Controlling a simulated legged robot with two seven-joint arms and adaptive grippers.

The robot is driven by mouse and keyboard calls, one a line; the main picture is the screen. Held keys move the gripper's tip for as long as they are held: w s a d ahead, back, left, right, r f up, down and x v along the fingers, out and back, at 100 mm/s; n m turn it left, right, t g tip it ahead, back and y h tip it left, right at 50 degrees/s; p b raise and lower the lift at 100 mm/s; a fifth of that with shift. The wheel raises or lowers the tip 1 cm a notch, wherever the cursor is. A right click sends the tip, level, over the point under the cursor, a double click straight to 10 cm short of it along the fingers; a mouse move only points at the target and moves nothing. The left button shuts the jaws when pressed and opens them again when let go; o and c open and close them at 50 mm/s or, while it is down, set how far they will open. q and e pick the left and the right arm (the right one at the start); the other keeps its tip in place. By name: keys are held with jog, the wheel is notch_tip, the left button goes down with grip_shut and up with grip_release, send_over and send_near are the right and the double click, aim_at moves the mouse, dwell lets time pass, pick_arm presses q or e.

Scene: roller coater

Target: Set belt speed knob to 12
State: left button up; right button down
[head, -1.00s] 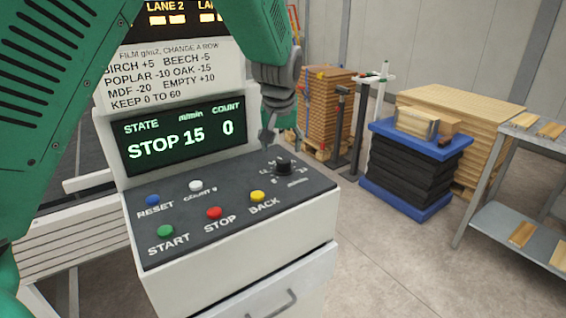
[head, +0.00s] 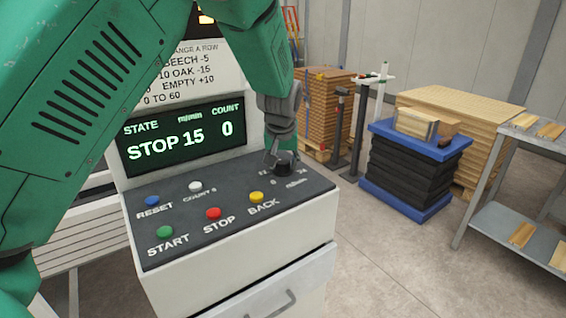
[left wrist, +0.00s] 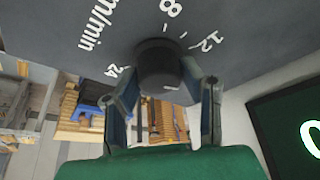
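The belt speed knob (head: 283,165) is a black round knob at the panel's back right corner. In the left wrist view the knob (left wrist: 158,66) shows from close up, with 8, 12 and 24 readable on its dial. A small white mark shows on its lower side. My left gripper (head: 272,158) is at the knob; in the left wrist view its fingers (left wrist: 162,80) are spread, one on each side of the knob. I cannot tell whether they touch it. The display (head: 181,139) reads STOP, 15 m/min, count 0. My right gripper is out of view.
The control panel (head: 235,183) also carries the RESET (head: 152,201), COUNT 0 (head: 195,187), START (head: 165,232), STOP (head: 213,213) and BACK (head: 257,197) buttons. Stacked boards (head: 460,113), a blue lift table (head: 400,203) and a shelf (head: 503,125) stand right, beyond open floor.

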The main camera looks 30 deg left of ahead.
pick_arm(q)
jog(key=shift+r+p, duration=0.1)
jog(key=shift+p, duration=0.2)
jog(key=shift+r+n+y+p, duration=0.1)
jog(key=shift+n+y+p, duration=0.2)
jog(key=shift+n+p, duration=0.65)
jog(key=shift+n+g+y+p, duration=0.4)
jog(key=shift+n+g+p, duration=0.1)
jog(key=shift+n+p, duration=0.65)
jog(key=shift+n+g+p, duration=0.4)
jog(key=shift+n+p, duration=0.25)
jog(key=shift+n, duration=0.55)
jog(key=shift+n+g+y+p, duration=0.3)
jog(key=shift+n+g, duration=0.1)
jog(key=shift+n, duration=0.7)
